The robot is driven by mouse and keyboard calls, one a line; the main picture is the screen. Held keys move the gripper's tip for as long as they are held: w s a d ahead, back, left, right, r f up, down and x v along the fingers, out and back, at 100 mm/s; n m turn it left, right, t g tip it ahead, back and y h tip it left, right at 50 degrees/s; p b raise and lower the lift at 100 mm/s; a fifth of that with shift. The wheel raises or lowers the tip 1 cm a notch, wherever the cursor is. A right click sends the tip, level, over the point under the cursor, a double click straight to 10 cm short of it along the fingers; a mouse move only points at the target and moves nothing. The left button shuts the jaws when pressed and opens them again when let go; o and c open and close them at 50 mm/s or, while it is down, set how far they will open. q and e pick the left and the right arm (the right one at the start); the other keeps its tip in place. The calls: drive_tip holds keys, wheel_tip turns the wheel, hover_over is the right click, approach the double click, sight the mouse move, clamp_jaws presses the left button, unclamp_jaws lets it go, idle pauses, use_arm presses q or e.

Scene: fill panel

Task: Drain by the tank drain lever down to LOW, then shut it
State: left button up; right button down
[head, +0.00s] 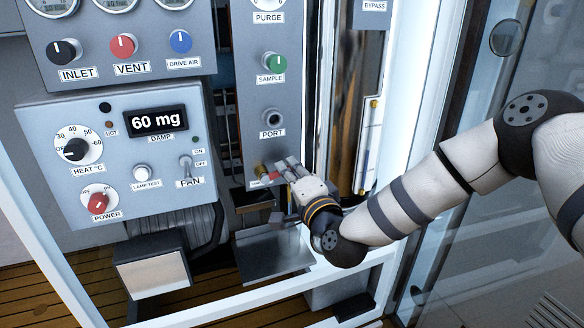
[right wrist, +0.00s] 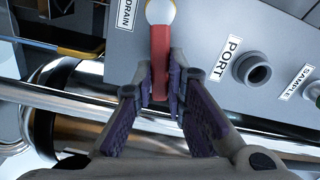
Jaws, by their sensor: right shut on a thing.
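The tank drain lever shows in the right wrist view as a red handle (right wrist: 160,58) with a pale round hub, beside the label DRAIN (right wrist: 125,12). My right gripper (right wrist: 160,80) is shut on the red handle, one finger on each side. In the head view the right gripper (head: 281,172) is at the lower end of the grey valve panel and hides most of the lever. A narrow level gauge (head: 369,145) stands upright to the right of the gripper. No LOW mark is readable on it. My left gripper is not in view.
The grey valve panel (head: 255,115) carries the SAMPLE knob (head: 276,63) and the PORT fitting (head: 272,118) above the gripper. A control box (head: 115,160) with dials is at left. A metal tray (head: 270,252) lies below. A white frame post stands close by at right.

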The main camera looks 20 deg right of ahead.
drive_tip(key=shift+a+r+n+p, duration=0.2)
drive_tip(key=shift+r+n+p, duration=0.45)
drive_tip(key=shift+n+p, duration=0.4)
drive_tip(key=shift+a+r+n+p, duration=0.2)
drive_tip(key=shift+n+p, duration=0.55)
drive_tip(key=shift+n, duration=0.2)
drive_tip(key=c, duration=1.6)
unclamp_jaws()
drive_tip(key=s, duration=1.2)
drive_tip(key=shift+d, duration=0.2)
